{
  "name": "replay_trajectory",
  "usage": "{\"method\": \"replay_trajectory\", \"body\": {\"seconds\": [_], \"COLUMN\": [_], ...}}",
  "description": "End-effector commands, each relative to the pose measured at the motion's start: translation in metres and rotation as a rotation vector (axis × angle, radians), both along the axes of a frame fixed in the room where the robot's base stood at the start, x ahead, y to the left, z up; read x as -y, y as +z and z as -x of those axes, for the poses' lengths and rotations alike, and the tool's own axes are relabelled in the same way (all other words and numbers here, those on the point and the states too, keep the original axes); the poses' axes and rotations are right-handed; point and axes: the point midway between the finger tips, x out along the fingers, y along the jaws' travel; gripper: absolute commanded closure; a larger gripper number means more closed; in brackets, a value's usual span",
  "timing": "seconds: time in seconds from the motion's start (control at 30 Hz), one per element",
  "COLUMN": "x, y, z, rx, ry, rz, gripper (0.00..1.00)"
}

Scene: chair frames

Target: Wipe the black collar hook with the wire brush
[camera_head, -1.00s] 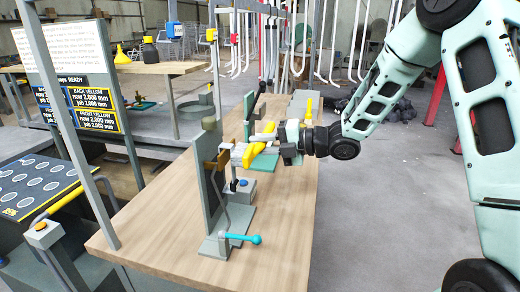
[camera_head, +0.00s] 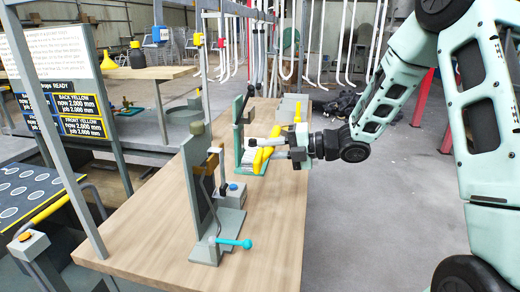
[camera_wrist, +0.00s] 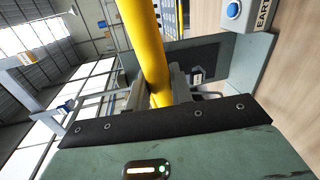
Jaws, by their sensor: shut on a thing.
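My gripper (camera_head: 272,150) is shut on a yellow-handled tool (camera_head: 261,155), which I take to be the wire brush. It is held above the wooden bench, near its right edge. In the wrist view the yellow handle (camera_wrist: 149,45) runs up from between the fingers (camera_wrist: 158,98). The brush's bristles cannot be made out. Several pale hooks (camera_head: 340,45) hang from a rack at the back, beyond the bench and apart from my gripper. I cannot tell which has the black collar.
A grey upright plate fixture (camera_head: 197,175) with a teal-handled lever (camera_head: 232,242) stands on the wooden bench (camera_head: 150,235), left of my gripper. A grey box with a blue button (camera_head: 233,187) is close by. Open floor (camera_head: 385,220) lies to the right.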

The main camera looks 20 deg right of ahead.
Motion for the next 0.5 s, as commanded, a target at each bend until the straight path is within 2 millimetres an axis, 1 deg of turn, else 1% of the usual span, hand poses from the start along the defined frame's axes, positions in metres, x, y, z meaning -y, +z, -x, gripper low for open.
{"method": "replay_trajectory", "body": {"seconds": [0.13,0.5], "x": [0.0066,0.0083], "y": [-0.0001,0.0000], "z": [0.0053,0.0066], "rx": [-0.001,-0.001], "ry": [0.000,0.000], "rz": [-0.001,-0.001], "gripper": [0.96,0.96]}}
